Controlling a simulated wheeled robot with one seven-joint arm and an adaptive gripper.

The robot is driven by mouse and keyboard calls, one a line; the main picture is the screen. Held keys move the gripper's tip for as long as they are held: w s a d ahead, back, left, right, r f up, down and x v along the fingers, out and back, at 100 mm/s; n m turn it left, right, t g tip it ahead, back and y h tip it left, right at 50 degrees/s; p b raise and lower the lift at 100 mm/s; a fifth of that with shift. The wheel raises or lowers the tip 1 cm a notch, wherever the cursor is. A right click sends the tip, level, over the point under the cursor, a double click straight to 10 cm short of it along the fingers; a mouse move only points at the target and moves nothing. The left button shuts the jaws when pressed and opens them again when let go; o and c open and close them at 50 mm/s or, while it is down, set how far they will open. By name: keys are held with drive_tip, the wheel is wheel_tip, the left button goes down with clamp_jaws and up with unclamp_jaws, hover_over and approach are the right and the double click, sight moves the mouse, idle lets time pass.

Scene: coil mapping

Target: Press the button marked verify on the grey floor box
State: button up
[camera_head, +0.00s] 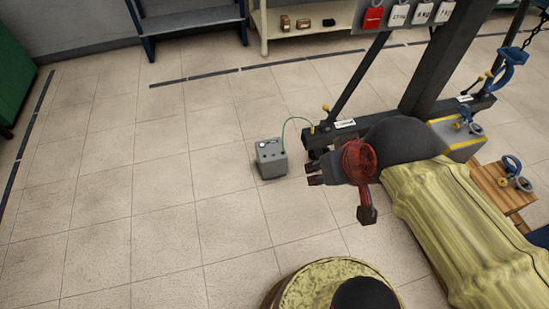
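The grey floor box (271,160) stands on the tiles near the middle of the view. Its top carries small dark and light details, too small to read, so I cannot tell which button is marked verify. A green cable runs from the box up to the right. My gripper (313,174) is just to the right of the box in the picture, its dark fingers pointing left. A gap of floor shows between them and the box. The fingers are small, and I cannot tell how far apart they are. I see nothing held.
A dark hoist frame (432,70) stands behind my arm, one leg near the box. A wooden stand (507,186) with blue rings is at right. A dark blue bench (195,20) and a pale shelf (300,38) stand at the back. Floor left of the box is clear.

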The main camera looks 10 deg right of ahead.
drive_tip(key=shift+c, duration=1.4)
